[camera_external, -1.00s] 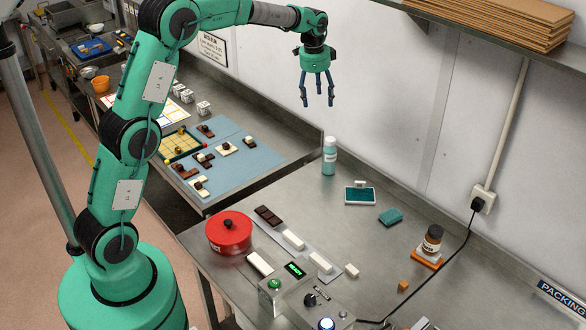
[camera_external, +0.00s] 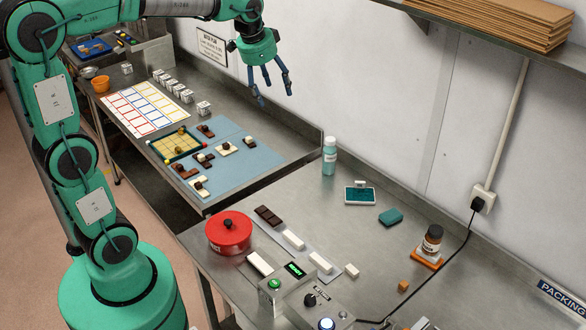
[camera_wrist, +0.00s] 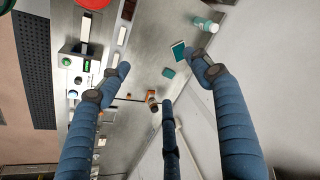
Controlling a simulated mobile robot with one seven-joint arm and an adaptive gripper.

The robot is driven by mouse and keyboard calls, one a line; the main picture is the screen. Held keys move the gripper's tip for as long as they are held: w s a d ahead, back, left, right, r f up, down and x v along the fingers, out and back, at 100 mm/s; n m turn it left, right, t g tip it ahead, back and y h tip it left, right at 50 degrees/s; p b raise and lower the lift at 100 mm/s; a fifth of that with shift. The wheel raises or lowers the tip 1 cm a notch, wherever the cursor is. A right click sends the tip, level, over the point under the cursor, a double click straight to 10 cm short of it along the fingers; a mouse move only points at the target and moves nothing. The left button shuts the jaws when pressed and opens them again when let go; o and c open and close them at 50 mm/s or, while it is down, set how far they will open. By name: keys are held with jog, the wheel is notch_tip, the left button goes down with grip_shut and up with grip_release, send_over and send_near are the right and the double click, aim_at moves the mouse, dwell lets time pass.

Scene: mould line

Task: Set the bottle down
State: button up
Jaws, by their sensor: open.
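A teal bottle (camera_external: 329,157) with a pale cap and white label stands upright on the steel table near the back wall. It also shows in the wrist view (camera_wrist: 205,24) at the top right, beyond a fingertip. My gripper (camera_external: 275,97) is open, with its fingers spread and nothing between them. It hangs in the air to the left of and above the bottle, well apart from it. In the wrist view my gripper's blue fingers (camera_wrist: 163,68) reach over the table far below.
A teal pad (camera_external: 360,195), a teal sponge (camera_external: 389,217) and a brown jar (camera_external: 432,240) on an orange base stand right of the bottle. A red pot (camera_external: 229,233), chocolate bars (camera_external: 268,216) and a control box (camera_external: 285,288) are nearer. A cardboard stack (camera_external: 490,22) lies on the shelf.

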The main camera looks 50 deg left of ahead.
jog(key=s+d+f+n+t, duration=0.1)
jog(key=s+f+n, duration=0.1)
jog(key=s, duration=1.2)
jog(key=s+d+f+n+t, duration=0.1)
jog(key=s+d+f+n, duration=0.1)
jog(key=s, duration=1.1)
jog(key=shift+s+d+f+n, duration=0.15)
jog(key=shift+s+f+n, duration=0.2)
jog(key=shift+f+n, duration=0.15)
jog(key=shift+f, duration=0.1)
notch_tip(320, 180, down, 12)
jog(key=b, duration=1.2)
